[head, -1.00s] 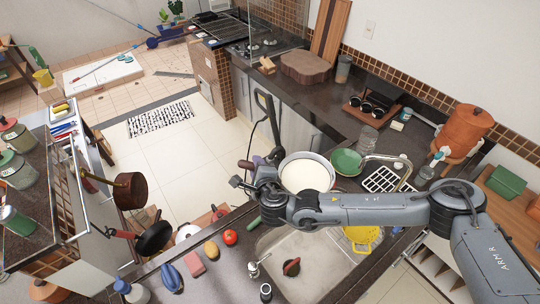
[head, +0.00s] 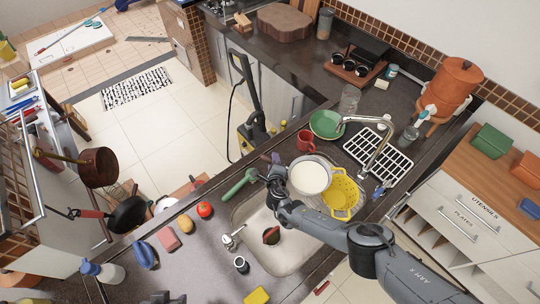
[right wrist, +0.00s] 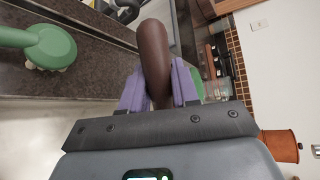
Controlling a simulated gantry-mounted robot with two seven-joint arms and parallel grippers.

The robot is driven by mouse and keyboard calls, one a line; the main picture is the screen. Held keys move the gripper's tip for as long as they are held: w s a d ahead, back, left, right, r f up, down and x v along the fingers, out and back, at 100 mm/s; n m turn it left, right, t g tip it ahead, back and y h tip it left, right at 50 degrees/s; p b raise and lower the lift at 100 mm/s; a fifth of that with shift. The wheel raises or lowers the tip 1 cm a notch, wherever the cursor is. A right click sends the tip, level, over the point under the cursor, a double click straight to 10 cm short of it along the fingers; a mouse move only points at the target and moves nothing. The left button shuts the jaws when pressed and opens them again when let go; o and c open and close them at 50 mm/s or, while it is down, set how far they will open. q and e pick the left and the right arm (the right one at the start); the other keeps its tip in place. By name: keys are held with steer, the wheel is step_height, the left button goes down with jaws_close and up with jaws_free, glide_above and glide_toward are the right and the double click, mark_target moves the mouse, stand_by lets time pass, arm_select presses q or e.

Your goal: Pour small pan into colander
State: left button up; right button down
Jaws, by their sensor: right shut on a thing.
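The small pan (head: 309,176) is a round light metal pan with white contents, seen from above in the head view. It looks about level. My right gripper (head: 276,174) is shut on its brown handle (right wrist: 155,55), which lies between the purple finger pads in the right wrist view. The yellow colander (head: 343,196) sits at the right end of the sink. The pan overlaps the colander's upper left side in the picture and hides part of it. A dark shape at the bottom edge of the head view seems to be part of my left gripper (head: 162,298); its fingers cannot be made out.
The sink (head: 248,212) lies below my right arm. A red mug (head: 305,141), a green bowl (head: 325,124), the faucet (head: 377,150) and a white rack (head: 366,158) stand behind the pan. A green brush (head: 238,183) lies left of the sink.

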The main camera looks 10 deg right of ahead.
steer(key=shift+s+d+f, duration=0.1)
steer(key=shift+d+f, duration=0.1)
steer(key=shift+d, duration=0.2)
steer(key=shift+d+r, duration=0.1)
steer(key=shift+d, duration=0.2)
steer(key=shift+s+d+r+m+t+p, duration=0.1)
steer(key=shift+r+m+t+p, duration=0.2)
steer(key=shift+r, duration=0.45)
steer(key=shift+s+d+r+m+t+p, duration=0.1)
steer(key=shift+r+m+p, duration=0.25)
steer(key=shift+r, duration=0.35)
steer(key=shift+s+d+r+m+t+y+p, duration=0.15)
steer(key=shift+r+m+y+p, duration=0.1)
steer(key=shift+r, duration=0.4)
steer(key=shift+s+d+r+m+t+y+p, duration=0.1)
steer(key=shift+r+m+t+y+p, duration=0.1)
steer(key=shift+r, duration=0.4)
arm_select(q)
steer(key=shift+w+d+r, duration=0.1)
steer(key=shift+d+r, duration=0.05)
steer(key=shift+r, duration=0.3)
steer(key=shift+w+d+r, duration=0.1)
steer(key=shift+d+r, duration=0.05)
steer(key=shift+r, duration=0.3)
arm_select(e)
steer(key=shift+w+f, duration=0.1)
arm_select(q)
steer(key=shift+r, duration=0.15)
